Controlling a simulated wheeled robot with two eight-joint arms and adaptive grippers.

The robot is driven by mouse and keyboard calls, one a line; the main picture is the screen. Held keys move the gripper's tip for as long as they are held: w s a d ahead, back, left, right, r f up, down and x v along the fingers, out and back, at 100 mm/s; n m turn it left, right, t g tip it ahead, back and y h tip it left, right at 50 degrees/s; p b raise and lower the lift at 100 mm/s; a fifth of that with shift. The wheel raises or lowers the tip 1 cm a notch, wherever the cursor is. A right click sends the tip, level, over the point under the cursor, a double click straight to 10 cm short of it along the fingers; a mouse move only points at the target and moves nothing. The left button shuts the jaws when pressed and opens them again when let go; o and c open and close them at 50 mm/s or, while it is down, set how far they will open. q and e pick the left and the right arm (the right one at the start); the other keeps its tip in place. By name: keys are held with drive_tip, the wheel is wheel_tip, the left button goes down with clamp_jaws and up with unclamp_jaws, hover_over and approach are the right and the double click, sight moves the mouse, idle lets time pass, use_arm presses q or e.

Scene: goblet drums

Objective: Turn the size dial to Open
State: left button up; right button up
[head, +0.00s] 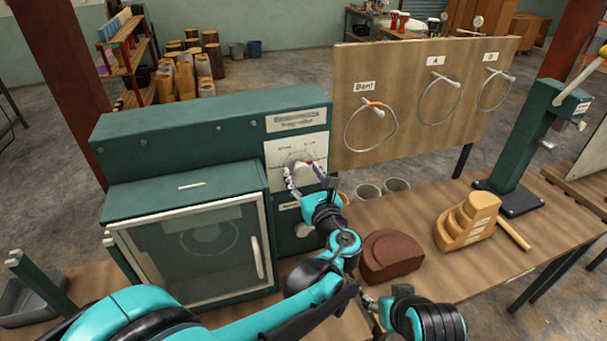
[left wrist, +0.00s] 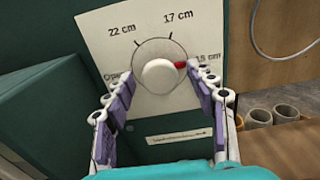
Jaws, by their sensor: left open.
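The size dial is a round white knob on a pale plate, seen in the left wrist view (left wrist: 157,75) and in the head view (head: 298,160). Its red mark (left wrist: 181,65) points right, between the 17 cm and 15 cm labels. The Open label (left wrist: 113,77) is at the dial's left, partly hidden by a finger. My left gripper (head: 308,181) is open in front of the dial, its fingers to either side of the knob; I cannot tell whether they touch it. My right gripper (head: 370,301) shows only in small part at the bottom of the head view.
The green cabinet (head: 185,135) has a glass door (head: 200,250) below left of the dial. A brown block (head: 391,257), a stepped wooden block (head: 468,222) and several cylinders (head: 367,193) sit on the bench (head: 490,262). A hoop board (head: 425,85) stands behind.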

use_arm(q)
drive_tip(key=c, duration=1.2)
drive_tip(key=shift+o, duration=0.2)
